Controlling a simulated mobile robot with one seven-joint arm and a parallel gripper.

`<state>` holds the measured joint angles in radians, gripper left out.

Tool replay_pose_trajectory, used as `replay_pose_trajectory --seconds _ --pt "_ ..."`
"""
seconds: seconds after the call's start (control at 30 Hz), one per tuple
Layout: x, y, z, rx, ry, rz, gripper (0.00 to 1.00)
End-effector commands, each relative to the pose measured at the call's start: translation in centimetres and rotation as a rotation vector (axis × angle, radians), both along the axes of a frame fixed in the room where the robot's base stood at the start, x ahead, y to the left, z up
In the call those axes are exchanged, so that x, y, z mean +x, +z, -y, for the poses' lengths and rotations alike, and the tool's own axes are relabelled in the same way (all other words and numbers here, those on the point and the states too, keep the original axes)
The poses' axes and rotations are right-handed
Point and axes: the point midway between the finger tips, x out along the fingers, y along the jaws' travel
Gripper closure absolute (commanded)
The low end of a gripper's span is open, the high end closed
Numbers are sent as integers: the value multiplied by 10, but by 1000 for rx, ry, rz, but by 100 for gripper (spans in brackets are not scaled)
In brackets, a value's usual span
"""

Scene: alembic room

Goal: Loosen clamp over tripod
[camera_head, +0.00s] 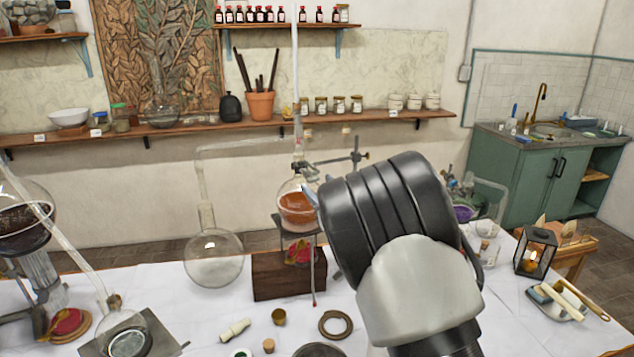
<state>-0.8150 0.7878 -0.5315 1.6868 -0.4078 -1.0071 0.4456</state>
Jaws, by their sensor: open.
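A round flask of orange liquid (297,208) stands over a dark tripod (315,262) in the middle of the table. My large black and white wrist fills the centre right, close to the flask. Only a small bluish tip of my gripper (309,196) shows past the wrist's left edge, beside the flask. The rest of my gripper is hidden, and whether it touches the glass or clamp is unclear.
A wooden block (272,276) stands by the tripod, and a clear round flask (213,258) is to the left. A dark ring (335,324) and small corks lie in front. A lantern (535,251) and a tray (556,300) are at right.

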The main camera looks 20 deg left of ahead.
Motion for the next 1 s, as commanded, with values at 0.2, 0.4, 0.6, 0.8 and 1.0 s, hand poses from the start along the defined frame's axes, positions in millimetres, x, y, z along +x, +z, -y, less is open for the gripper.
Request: replay_pose_trajectory --seconds 0.2,0.4,0.6,0.8,1.0 --pt "13 0 -13 0 0 0 53" --pt "14 0 -14 1 -1 -1 53" --pt "14 0 -14 1 -1 -1 70" --pt "14 0 -14 0 -1 0 94" --pt "14 -2 -14 -15 -1 15 94"
